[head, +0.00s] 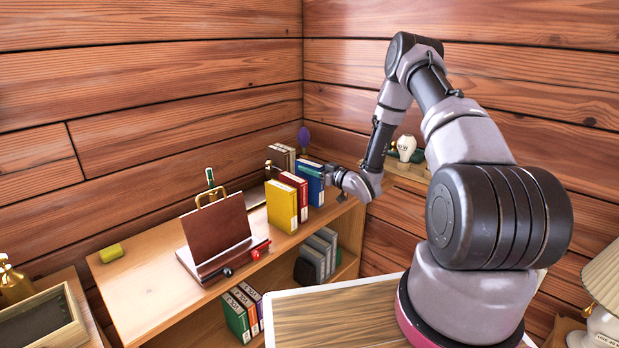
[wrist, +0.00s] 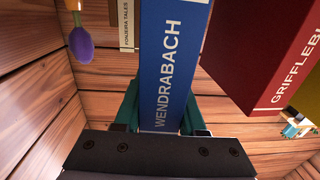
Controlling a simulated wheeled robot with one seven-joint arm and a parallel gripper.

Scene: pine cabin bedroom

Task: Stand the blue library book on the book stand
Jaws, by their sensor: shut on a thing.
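The blue book (head: 313,186) stands upright at the right end of a row on the top of the low bookcase. The book stand (head: 216,232), a brown sloping board on a pale base, is on the bookcase top left of the row. The book's lower end is hidden in the wrist view.
A red book (head: 294,195) and a yellow book (head: 281,208) stand left of the blue one; the red one (wrist: 255,50) is close by. A yellow-green object (head: 111,253) lies at the left of the bookcase top. A wooden wall is behind.

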